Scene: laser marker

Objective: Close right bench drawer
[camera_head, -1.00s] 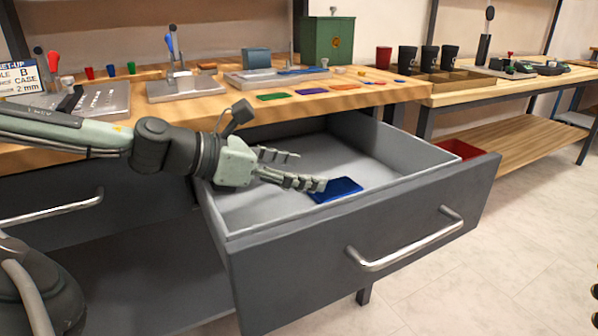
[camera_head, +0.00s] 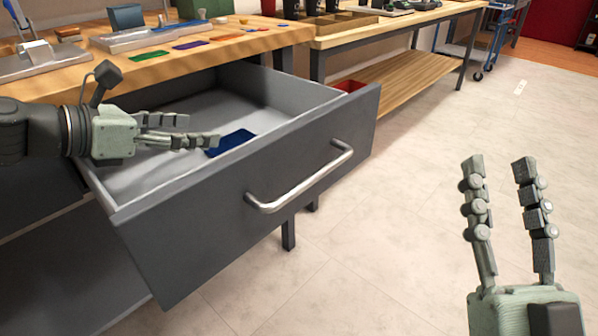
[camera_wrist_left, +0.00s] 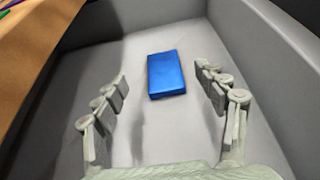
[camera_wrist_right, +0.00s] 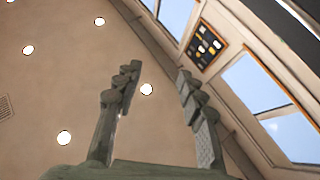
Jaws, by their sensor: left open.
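The right bench drawer (camera_head: 150,245) is pulled well out from under the wooden bench, its dark grey front facing me with a silver bar handle (camera_head: 300,182). A blue flat block (camera_head: 231,141) lies on the drawer floor; it also shows in the left wrist view (camera_wrist_left: 166,74), between and beyond the fingers. My left gripper (camera_head: 200,131) is open and empty, over the drawer's inside. My right gripper (camera_head: 500,165) is open, pointing up, right of the drawer and apart from the handle.
The bench top (camera_head: 215,49) holds metal fixtures, coloured flat plates and a green box (camera_head: 126,17). A red bin (camera_head: 349,86) shows behind the drawer's right end. A second table (camera_head: 385,76) with a lower shelf stands beyond.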

